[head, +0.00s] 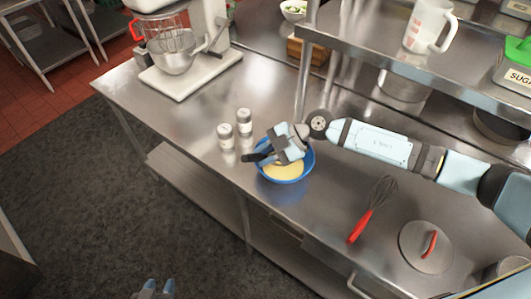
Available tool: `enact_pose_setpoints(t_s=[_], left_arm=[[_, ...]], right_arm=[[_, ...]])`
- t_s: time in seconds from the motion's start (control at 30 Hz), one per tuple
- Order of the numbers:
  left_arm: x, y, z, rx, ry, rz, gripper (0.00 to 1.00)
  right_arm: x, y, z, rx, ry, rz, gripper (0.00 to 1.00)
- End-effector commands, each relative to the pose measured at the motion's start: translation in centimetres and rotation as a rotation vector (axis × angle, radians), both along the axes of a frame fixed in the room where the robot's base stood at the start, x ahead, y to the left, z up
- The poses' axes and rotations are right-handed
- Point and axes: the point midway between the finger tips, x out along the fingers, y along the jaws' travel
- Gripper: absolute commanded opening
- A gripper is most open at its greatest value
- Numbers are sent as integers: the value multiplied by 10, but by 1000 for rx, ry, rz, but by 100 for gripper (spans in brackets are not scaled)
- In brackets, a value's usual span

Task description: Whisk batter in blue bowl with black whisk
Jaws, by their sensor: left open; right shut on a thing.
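The blue bowl (307,171) stands on the steel counter with pale yellow batter (284,171) in it. My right gripper (268,156) is over the bowl's far-left side and is shut on a black thing, which looks like the black whisk (250,158). Its dark end sticks out to the left past the rim. The rest of it is hidden by the gripper, so I cannot tell how deep it reaches into the batter. My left gripper (157,289) is open and empty at the bottom edge, low over the floor, away from the counter.
Two shakers (226,136) stand just left of the bowl. A red-handled whisk (367,216) and a lid (426,247) lie to the right. A stand mixer (185,50) is at the far left. A steel shelf (390,50) overhangs the back.

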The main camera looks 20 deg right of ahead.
Motion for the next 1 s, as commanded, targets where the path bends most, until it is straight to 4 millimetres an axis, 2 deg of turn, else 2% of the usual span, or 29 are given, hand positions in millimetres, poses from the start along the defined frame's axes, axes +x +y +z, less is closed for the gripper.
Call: enact_pose_setpoints(t_s=[0.23,1.0], left_arm=[[0,0,0,0,1,0,43],[-2,0,-1,0,3,0,43]], right_arm=[[1,0,7,0,-1,0,1],[0,0,84,0,-2,0,1]])
